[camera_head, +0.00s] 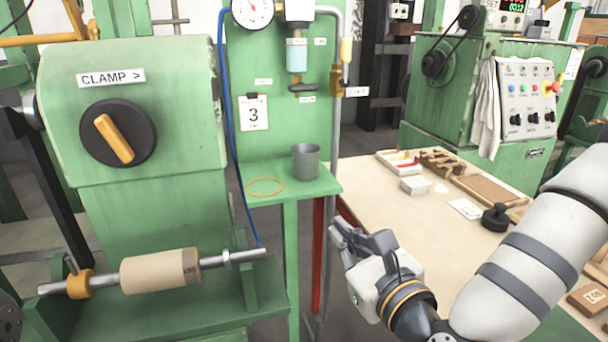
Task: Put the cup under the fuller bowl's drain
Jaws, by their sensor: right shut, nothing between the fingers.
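A grey cup (306,161) stands upright on the right part of a small green shelf (290,188). An orange ring outline (265,187) is marked on the shelf to the cup's left. Above the shelf hangs a clear bowl with bluish liquid (297,55), with a dark drain fitting (303,87) below it. No second bowl can be made out. My right gripper (343,238) is below and to the right of the cup, apart from it, and is shut and empty. My left gripper is not in view.
A green machine with a clamp knob (118,133) and a shaft with a tan roll (160,270) fills the left. A workbench (385,205) with trays, blocks and a black weight (496,217) lies right of the shelf. A grey vertical pipe (336,120) runs close behind the cup.

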